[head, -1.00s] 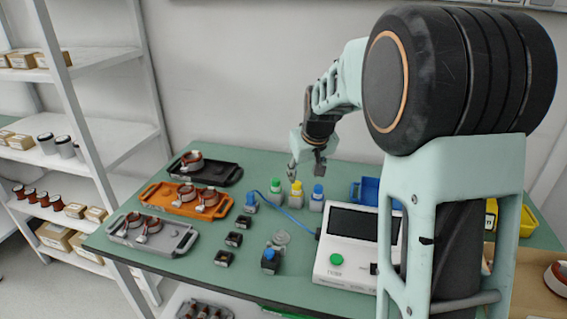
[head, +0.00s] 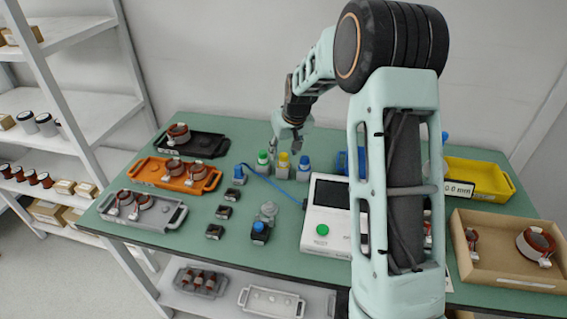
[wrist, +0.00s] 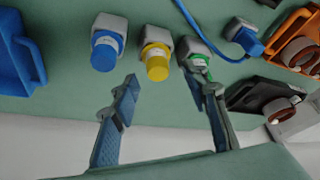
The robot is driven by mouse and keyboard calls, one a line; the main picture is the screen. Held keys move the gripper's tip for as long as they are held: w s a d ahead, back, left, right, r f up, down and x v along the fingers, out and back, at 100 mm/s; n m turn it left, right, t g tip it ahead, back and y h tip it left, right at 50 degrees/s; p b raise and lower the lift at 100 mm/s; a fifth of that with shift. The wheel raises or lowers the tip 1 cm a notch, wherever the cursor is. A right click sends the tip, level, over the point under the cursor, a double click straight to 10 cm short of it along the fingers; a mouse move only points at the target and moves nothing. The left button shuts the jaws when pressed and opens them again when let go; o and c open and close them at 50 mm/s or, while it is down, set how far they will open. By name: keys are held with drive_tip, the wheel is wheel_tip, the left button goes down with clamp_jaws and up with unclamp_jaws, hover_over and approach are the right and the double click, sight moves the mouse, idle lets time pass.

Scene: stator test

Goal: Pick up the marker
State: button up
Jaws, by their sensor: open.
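No thing in view is plainly recognisable as a marker. Three small grey pieces with coloured caps stand in a row at the back of the green table: a green-capped one (head: 263,158), a yellow-capped one (head: 283,160) and a blue-capped one (head: 304,163). My gripper (head: 290,143) is open and empty, above and behind this row. In the wrist view, my gripper (wrist: 168,92) has its fingers spread. The yellow cap (wrist: 158,67) shows between the fingertips, the blue cap (wrist: 104,56) left of them. The right fingertip partly covers the green-capped piece (wrist: 196,62).
Black (head: 212,144), orange (head: 208,184) and grey (head: 175,217) trays with copper-wound parts lie at the left. A white tester (head: 324,222) with a blue cable stands mid-table. A yellow bin (head: 490,178) and a cardboard box (head: 480,275) are at the right.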

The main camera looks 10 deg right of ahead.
sight(284, 155)
drive_tip(key=shift+x, duration=1.85)
drive_tip(key=shift+d, duration=0.1)
drive_tip(key=shift+c, duration=0.7)
clamp_jaws()
